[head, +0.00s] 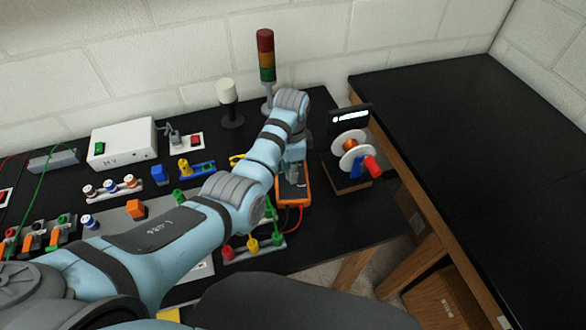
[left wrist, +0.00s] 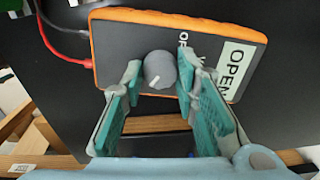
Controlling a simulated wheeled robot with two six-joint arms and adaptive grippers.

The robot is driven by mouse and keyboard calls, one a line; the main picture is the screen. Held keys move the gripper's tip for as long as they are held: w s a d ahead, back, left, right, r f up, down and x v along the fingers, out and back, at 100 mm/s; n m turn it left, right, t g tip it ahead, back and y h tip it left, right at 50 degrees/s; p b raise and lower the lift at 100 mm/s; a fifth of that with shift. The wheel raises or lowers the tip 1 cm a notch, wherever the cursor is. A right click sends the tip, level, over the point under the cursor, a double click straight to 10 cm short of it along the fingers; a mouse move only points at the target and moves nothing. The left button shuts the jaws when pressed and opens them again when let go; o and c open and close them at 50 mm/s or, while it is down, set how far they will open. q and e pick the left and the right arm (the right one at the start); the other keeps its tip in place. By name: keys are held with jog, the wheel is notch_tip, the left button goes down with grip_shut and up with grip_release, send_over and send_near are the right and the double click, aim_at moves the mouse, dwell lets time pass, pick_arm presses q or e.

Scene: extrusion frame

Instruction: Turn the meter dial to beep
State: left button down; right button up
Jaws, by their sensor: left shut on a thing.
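The orange-cased meter (head: 304,194) lies on the black bench, partly covered by my left arm in the head view. In the left wrist view the meter (left wrist: 113,14) shows a pale display reading "OPEN". Its grey round dial (left wrist: 161,72) has a white pointer mark toward the lower left of the picture. My left gripper (left wrist: 158,66) is shut on the dial, one teal-padded finger on each side. In the head view my left gripper (head: 293,168) is over the meter. The dial is hidden there. My right gripper is not seen.
A motor-like device with a white disc and red handle (head: 371,166) stands right of the meter. A signal tower (head: 266,55) and a white lamp (head: 228,92) stand behind. Red and black leads (left wrist: 62,50) leave the meter. Colored terminals (head: 252,243) sit near the front edge.

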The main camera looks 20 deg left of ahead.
pick_arm(q)
jog(key=c, duration=1.6)
grip_release()
jog(key=shift+a+f, duration=0.1)
jog(key=shift+c, duration=0.2)
jog(key=o, duration=0.4)
jog(key=shift+w+a, duration=0.1)
jog(key=shift+w, duration=0.05)
notch_tip(320, 180, up, 7)
jog(key=shift+r, duration=0.2)
